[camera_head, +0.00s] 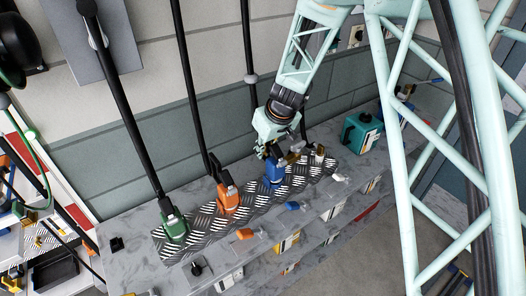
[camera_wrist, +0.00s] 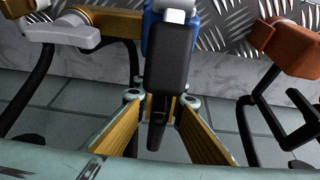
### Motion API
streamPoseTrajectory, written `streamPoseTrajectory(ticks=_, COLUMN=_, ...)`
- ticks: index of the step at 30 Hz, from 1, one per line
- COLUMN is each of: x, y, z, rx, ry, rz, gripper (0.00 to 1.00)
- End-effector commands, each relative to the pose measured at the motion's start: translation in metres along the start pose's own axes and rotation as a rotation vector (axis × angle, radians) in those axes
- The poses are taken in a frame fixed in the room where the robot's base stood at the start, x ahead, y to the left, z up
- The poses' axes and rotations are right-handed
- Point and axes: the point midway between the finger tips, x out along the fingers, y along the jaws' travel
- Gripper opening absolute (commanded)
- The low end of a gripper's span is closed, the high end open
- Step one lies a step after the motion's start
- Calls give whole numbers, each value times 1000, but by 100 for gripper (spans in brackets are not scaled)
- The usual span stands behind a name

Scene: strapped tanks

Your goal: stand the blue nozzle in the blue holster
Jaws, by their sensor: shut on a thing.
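My gripper (camera_head: 275,148) (camera_wrist: 160,115) is at the blue unit on the counter. In the wrist view its two yellow-padded fingers stand on either side of the black grip of the blue nozzle (camera_wrist: 170,58) and are shut on it. Blue (camera_wrist: 147,38) shows behind the grip, with a pale tip above. In the head view a blue body (camera_head: 273,174) stands upright on the diamond plate, just below my gripper. I cannot separate the nozzle from the blue holster there, nor tell how deep the nozzle sits; my gripper hides its top.
An orange nozzle unit (camera_head: 228,198) (camera_wrist: 290,45) and a green one (camera_head: 174,228) stand left along the diamond plate (camera_head: 203,220). A gold-and-white unit (camera_head: 318,153) (camera_wrist: 85,22) stands close on the right. Black hoses (camera_head: 190,85) hang nearby. A teal box (camera_head: 362,133) sits farther right.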

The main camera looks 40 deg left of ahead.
Motion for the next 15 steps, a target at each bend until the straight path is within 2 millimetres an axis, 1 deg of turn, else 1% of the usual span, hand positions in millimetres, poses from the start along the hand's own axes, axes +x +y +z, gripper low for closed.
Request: streamPoseTrajectory(ticks=15, x=6, y=0, z=2, rx=0, ry=1, rz=0, gripper=0)
